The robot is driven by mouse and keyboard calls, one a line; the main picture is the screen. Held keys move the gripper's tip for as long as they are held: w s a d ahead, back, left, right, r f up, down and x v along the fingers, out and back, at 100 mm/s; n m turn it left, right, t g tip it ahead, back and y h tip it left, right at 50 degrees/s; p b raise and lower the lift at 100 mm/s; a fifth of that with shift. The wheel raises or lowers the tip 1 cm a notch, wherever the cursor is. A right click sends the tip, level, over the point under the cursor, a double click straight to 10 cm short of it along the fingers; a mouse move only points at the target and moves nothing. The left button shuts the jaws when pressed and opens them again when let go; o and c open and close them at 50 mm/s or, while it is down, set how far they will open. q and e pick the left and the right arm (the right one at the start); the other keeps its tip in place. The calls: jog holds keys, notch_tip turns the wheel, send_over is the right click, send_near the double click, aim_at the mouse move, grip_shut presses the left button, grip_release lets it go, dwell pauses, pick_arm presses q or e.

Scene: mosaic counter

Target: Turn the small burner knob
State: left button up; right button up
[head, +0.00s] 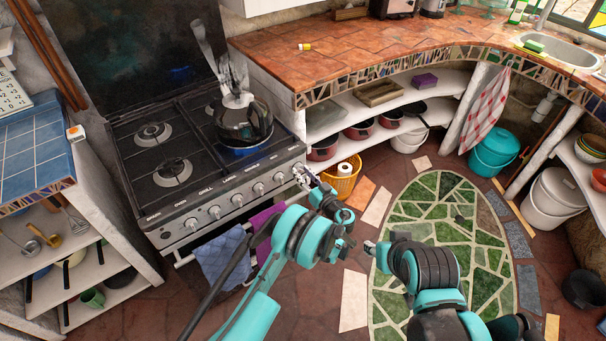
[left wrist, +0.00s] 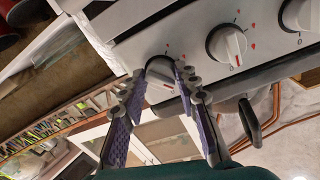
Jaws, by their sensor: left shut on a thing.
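The stove's front panel (head: 225,203) carries a row of several round knobs. My left gripper (head: 304,176) is at the right end of this row. In the left wrist view its two purple-padded fingers (left wrist: 160,78) stand on either side of a white knob (left wrist: 158,88) and are shut on it. A second knob (left wrist: 228,46) with red marks around it is beside that one, free. The label of the held knob is too small to read. My right gripper (head: 371,247) is mostly hidden by its own arm, over the floor mat's edge, away from the stove.
A blue towel (head: 222,256) hangs from the oven rail below the knobs. A yellow basket (head: 343,181) stands near my left gripper. The tiled counter (head: 350,55) is to the right.

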pick_arm(q)
jog(key=shift+a+r+m+g, duration=0.1)
jog(key=shift+m+g, duration=0.05)
jog(key=shift+m, duration=1.75)
jog(key=shift+r+m+g, duration=0.1)
jog(key=shift+m+g, duration=0.05)
jog(key=shift+m, duration=1.75)
jog(key=o, duration=1.2)
jog(key=shift+c, duration=0.2)
jog(key=shift+f, duration=0.1)
jog(key=v, duration=0.7)
jog(key=shift+s, duration=0.2)
